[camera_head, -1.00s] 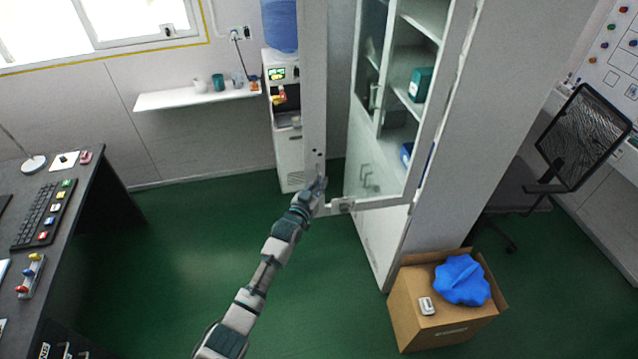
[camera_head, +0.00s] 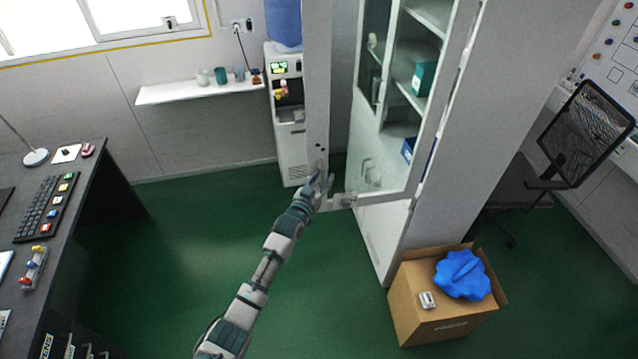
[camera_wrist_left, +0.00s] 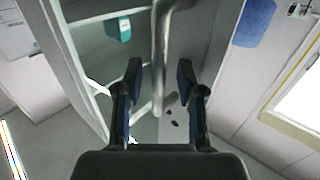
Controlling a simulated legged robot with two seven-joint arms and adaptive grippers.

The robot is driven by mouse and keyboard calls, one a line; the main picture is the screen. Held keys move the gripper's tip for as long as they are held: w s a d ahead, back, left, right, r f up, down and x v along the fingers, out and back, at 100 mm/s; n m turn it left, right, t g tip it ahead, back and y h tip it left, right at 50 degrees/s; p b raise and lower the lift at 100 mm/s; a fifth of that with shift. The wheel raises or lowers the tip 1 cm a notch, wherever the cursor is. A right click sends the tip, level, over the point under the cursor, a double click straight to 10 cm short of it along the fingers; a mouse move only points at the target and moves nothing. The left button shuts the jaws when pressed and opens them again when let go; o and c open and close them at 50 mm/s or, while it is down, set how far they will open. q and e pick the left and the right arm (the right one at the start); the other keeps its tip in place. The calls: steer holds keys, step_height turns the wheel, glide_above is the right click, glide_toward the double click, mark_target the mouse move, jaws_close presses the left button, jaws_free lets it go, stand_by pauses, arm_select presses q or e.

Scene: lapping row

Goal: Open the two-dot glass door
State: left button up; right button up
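The two-dot glass door (camera_head: 316,100) has a grey frame with two dark dots low on its left upright. It stands swung out from the cabinet (camera_head: 375,240), and the shelves show through its glass. My left gripper (camera_head: 322,186) is at the lower part of that upright. In the left wrist view my left gripper (camera_wrist_left: 160,85) is open, with one finger on each side of the vertical metal door handle (camera_wrist_left: 160,55). Gaps show between the fingers and the bar. The dots show just beyond the handle's end. My right gripper is not in view.
A cardboard box (camera_head: 440,325) with a blue item (camera_head: 463,275) stands at the cabinet's foot. A water cooler (camera_head: 290,140) is behind the door's left edge. A dark desk (camera_head: 85,190) is at left, a chair (camera_head: 535,185) at right. Green floor between is clear.

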arm_select(q)
steer(key=v, duration=1.2)
steer(key=shift+d+f, duration=0.1)
steer(key=shift+f, duration=0.1)
steer(key=s+a+f+n+g+y, duration=0.1)
steer(key=a+f+y, duration=0.15)
steer(key=f, duration=0.95)
steer(key=s+a+f+n+g+y, duration=0.15)
steer(key=a+f, duration=0.25)
steer(key=f, duration=0.8)
steer(key=s+a+f+g+y, duration=0.1)
steer(key=s+a+f+g, duration=0.15)
steer(key=s+f, duration=0.45)
steer(key=s+a+f+g+y, duration=0.1)
steer(key=s+a+f, duration=0.25)
steer(key=f, duration=0.65)
steer(key=s+a+f+n+g+y, duration=0.15)
steer(key=s+a+f, duration=0.25)
steer(key=s+f, duration=0.55)
steer(key=s+a+f+g+y, duration=0.1)
steer(key=s+a+f+g, duration=0.2)
steer(key=s+f, duration=0.65)
steer(key=s+a+f+g, duration=0.2)
steer(key=s, duration=1.1)
steer(key=s+a+f+g, duration=0.1)
steer(key=s+a+g, duration=0.1)
steer(key=s, duration=1.1)
steer(key=shift+a+f+y, duration=0.35)
steer(key=shift+a+f, duration=0.05)
steer(key=shift+a, duration=0.4)
